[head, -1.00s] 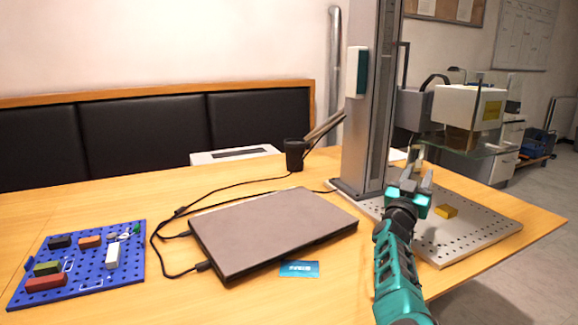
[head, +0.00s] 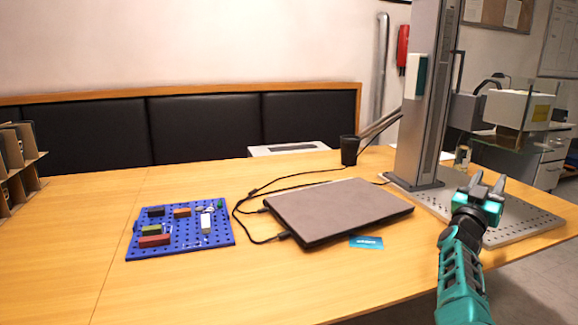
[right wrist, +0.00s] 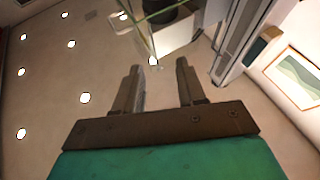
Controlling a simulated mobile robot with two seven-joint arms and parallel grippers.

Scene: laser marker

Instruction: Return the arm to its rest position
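My right arm, teal and dark grey, comes in at the lower right of the head view. Its gripper (head: 486,183) points away from me over the pale perforated base plate (head: 530,222) of the laser marker (head: 424,110). In the right wrist view the two fingers (right wrist: 160,72) stand apart with nothing between them. That view is tilted up to a ceiling with round lights. Part of the marker shows beyond the fingers. My left gripper is in neither view.
A closed laptop (head: 335,208) with cables, a blue card (head: 366,242), a blue pegboard (head: 180,245) with coloured blocks and a black cup (head: 349,150) are on the wooden table. A cardboard rack (head: 18,165) stands far left. The table's left front is clear.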

